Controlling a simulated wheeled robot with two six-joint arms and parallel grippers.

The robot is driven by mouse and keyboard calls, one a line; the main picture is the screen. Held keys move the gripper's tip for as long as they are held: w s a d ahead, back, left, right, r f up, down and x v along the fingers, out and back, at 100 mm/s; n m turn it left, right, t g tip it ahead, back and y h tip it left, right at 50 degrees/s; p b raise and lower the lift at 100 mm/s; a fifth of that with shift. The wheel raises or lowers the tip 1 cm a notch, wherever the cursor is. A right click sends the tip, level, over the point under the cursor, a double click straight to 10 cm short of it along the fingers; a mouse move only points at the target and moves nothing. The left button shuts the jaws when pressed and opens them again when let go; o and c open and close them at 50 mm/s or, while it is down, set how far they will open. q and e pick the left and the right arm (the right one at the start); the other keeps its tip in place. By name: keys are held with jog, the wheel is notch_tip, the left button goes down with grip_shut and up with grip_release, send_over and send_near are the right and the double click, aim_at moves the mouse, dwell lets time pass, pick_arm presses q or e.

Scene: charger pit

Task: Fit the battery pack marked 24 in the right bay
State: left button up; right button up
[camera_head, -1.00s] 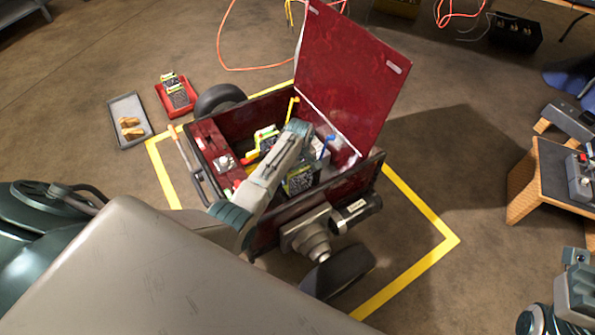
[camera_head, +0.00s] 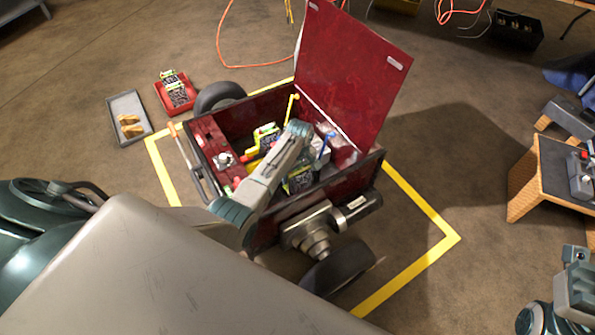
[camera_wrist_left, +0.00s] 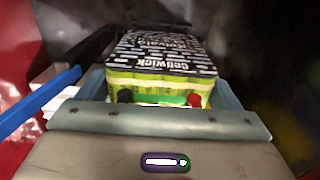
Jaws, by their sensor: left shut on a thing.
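A battery pack (camera_head: 299,180) with a dark printed top and green-yellow sides is inside the open red cart (camera_head: 345,190). My left gripper is shut on this pack; the wrist view shows the gripper (camera_wrist_left: 162,100) with pale fingers around the pack (camera_wrist_left: 163,55). The pack's lettering shows there, with a red and a dark terminal, but I cannot read a 24. My arm hides part of the pack and its bay, so I cannot tell whether it is seated. Another pack (camera_head: 265,137) stands left of it. My right gripper (camera_head: 575,288) is at the lower right edge, its jaws unclear.
The cart's red lid (camera_head: 348,75) stands open. A blue lever (camera_head: 326,146) and a yellow lever (camera_head: 291,108) rise inside. A red tray (camera_head: 164,100) with packs and a grey tray (camera_head: 119,107) lie left on the floor. A table (camera_head: 545,180) stands right.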

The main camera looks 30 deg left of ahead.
pick_arm(q)
jog(key=shift+w, duration=0.15)
jog(key=o, duration=1.8)
jog(key=shift+o, duration=0.2)
